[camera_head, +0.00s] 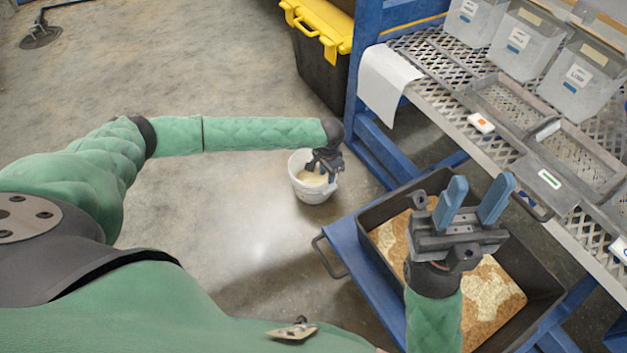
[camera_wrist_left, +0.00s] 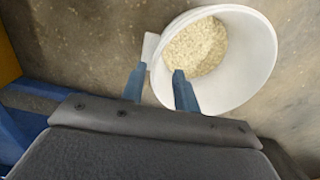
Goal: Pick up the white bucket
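The white bucket (camera_head: 315,193) stands upright on the concrete floor, with pale granular material inside. My left gripper (camera_head: 324,163) is at its upper right rim in the head view and hides part of it. In the left wrist view the bucket (camera_wrist_left: 257,60) fills the upper right. There my left gripper (camera_wrist_left: 159,75) has its fingers apart, one outside the bucket wall and one over its opening, with the rim between them. I cannot tell whether either finger touches it. My right gripper (camera_head: 474,202) is open and empty above the dark tray.
The dark tray (camera_head: 377,218) of brown and pale substrate sits on a blue cart (camera_head: 342,236). A black bin with a yellow lid (camera_head: 318,22) stands behind the bucket. A metal mesh shelf (camera_head: 440,62) with clear bins is at right. The floor left of the bucket is free.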

